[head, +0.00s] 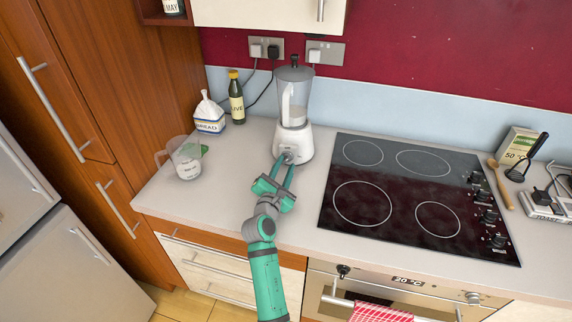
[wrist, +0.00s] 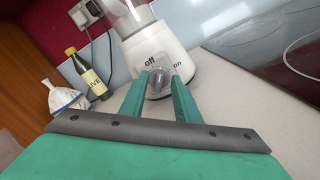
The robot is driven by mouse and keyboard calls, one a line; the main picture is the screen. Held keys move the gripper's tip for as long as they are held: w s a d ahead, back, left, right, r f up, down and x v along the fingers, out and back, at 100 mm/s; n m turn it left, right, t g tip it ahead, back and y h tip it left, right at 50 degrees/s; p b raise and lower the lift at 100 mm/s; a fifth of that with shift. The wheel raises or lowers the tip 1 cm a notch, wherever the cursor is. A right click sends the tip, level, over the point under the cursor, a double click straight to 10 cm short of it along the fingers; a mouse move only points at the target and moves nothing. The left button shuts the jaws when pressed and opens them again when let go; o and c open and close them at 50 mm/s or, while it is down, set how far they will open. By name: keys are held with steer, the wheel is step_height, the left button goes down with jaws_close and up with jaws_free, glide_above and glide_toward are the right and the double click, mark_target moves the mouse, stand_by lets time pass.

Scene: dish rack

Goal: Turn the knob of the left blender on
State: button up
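One blender (head: 294,118) is in view, with a white base and a clear jug, standing upright on the counter against the back wall. It also shows in the wrist view (wrist: 170,45). Its round grey knob (wrist: 159,81) is on the front of the base, with "off" printed at upper left and "on" at right. My gripper (head: 287,162) reaches to the front of the base. Its two green fingers are on either side of the knob, close against it, and look shut on it. The fingertips partly cover the knob's edges.
A black hob (head: 400,195) lies to the right. Sockets with cords (head: 266,48) are on the wall behind. The counter around my gripper is clear.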

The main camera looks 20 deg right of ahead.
steer(key=v, duration=0.9)
